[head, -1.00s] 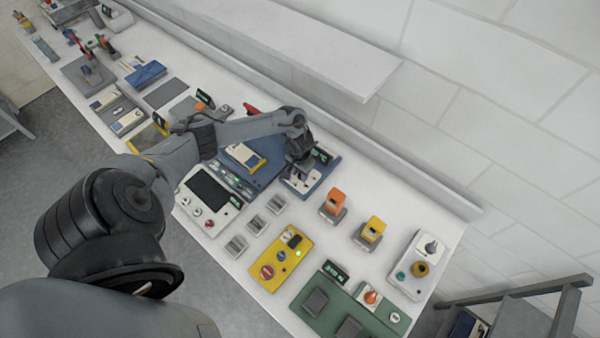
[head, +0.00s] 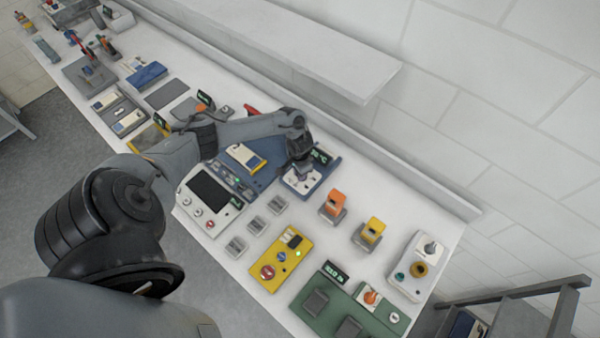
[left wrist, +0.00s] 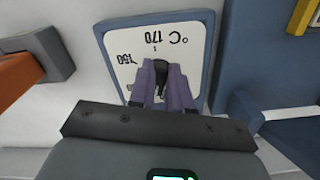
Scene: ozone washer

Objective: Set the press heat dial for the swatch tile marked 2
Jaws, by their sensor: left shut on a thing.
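The heat dial has a white face plate (left wrist: 150,45) in a blue frame, with 150, 170 and °C on it, upside down in the left wrist view. Its dark knob (left wrist: 160,75) is between the purple fingers of my left gripper (left wrist: 163,85), which is shut on it. In the head view my left gripper (head: 303,172) is over the dial plate (head: 297,186), beside the blue press (head: 262,172). A small display (head: 320,155) behind it is partly hidden. I cannot make out a tile marked 2. My right gripper is not in view.
Small grey pieces (head: 257,225) lie in front of the dial. An orange-topped block (head: 333,203) and a yellow-topped block (head: 371,232) stand to its right. A yellow control box (head: 280,258) and a green panel (head: 330,304) are nearer. A shelf (head: 330,60) overhangs the bench back.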

